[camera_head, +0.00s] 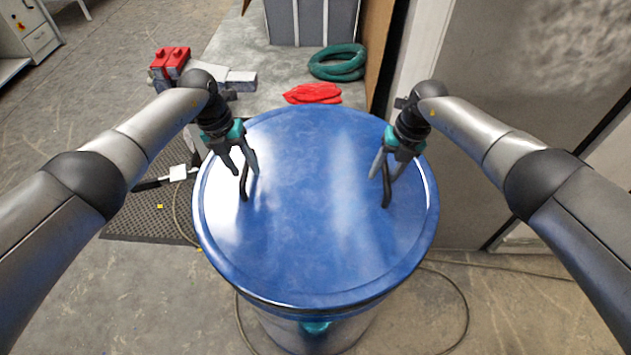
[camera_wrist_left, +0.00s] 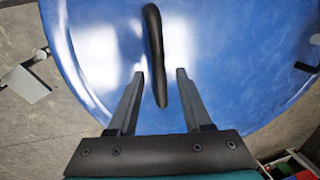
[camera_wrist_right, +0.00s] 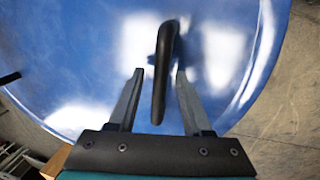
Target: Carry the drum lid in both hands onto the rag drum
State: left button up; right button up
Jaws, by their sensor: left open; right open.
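The blue round drum lid (camera_head: 315,220) lies level on top of the drum (camera_head: 312,335), whose lower side shows beneath it. The lid has two black handles, a left one (camera_head: 243,183) and a right one (camera_head: 386,187). My left gripper (camera_head: 248,170) is open at the left handle; the left wrist view shows that handle (camera_wrist_left: 155,50) between the two fingers (camera_wrist_left: 160,75), with gaps beside it. My right gripper (camera_head: 384,175) is open at the right handle; the right wrist view shows that handle (camera_wrist_right: 163,75) between its fingers (camera_wrist_right: 160,75), not clamped.
Behind the lid, a grey surface holds red gloves (camera_head: 313,93), a coiled green hose (camera_head: 338,62) and a grey bin (camera_head: 311,20). Red items (camera_head: 169,60) stand at its left. A black mat (camera_head: 150,215) lies on the floor at left. A cable (camera_head: 465,310) runs on the floor at right.

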pick_arm(q)
notch_tip(320, 180, up, 10)
jog(key=a, duration=0.2)
pick_arm(e)
notch_tip(320, 180, up, 12)
jog(key=d, duration=0.2)
jog(key=shift+d, duration=0.15)
pick_arm(q)
jog(key=shift+f, duration=0.1)
pick_arm(e)
jog(key=shift+f, duration=0.1)
dwell(0.4)
